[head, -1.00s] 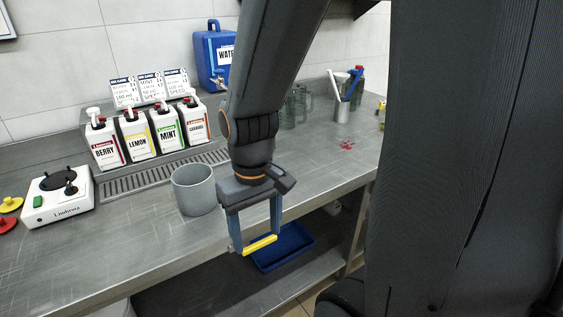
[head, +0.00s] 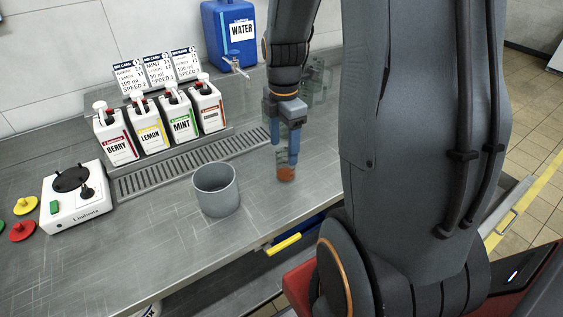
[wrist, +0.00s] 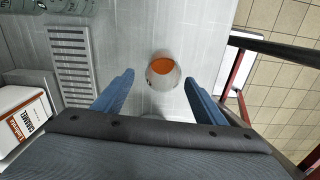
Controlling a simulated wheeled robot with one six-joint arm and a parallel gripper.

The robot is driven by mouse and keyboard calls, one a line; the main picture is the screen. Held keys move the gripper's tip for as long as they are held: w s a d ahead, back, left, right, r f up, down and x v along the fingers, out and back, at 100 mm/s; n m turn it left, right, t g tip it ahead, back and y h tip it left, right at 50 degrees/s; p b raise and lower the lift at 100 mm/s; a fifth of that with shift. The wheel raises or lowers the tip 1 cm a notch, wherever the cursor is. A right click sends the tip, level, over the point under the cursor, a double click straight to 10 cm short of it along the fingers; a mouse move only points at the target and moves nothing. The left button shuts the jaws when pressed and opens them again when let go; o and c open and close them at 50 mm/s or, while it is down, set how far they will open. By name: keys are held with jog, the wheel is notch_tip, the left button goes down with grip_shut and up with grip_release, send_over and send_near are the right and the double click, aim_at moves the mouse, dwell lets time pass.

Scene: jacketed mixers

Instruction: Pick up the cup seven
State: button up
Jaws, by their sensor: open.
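A small clear cup with an orange bottom or content (head: 286,173) stands upright on the steel counter, right of the grey pot. No number can be read on it. In the wrist view the cup (wrist: 162,70) lies between and slightly beyond the two blue fingertips, with space on both sides. My gripper (head: 284,145) points down at the cup, open and empty. In the head view the fingers partly cover the cup's upper part, so I cannot tell how far they reach down around it.
A grey open pot (head: 216,189) stands left of the cup. Syrup bottles (head: 158,126), a blue water container (head: 229,36) and a white hotplate device (head: 76,197) stand farther back and left. Clear glassware (head: 318,75) stands behind my gripper. A yellow-handled blue drawer or tray (head: 284,243) is below the counter edge.

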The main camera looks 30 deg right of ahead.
aim_at(286, 166)
jog(key=f, duration=0.2)
jog(key=shift+d+f, duration=0.25)
jog(key=shift+f, duration=0.05)
jog(key=f, duration=0.1)
jog(key=f+p, duration=0.1)
jog(key=f, duration=0.2)
jog(key=shift+s+f+p, duration=0.2)
jog(key=shift+s+p, duration=0.1)
jog(key=shift+p, duration=0.05)
jog(key=shift+f, duration=0.5)
jog(key=shift+c, duration=0.2)
jog(key=c, duration=1)
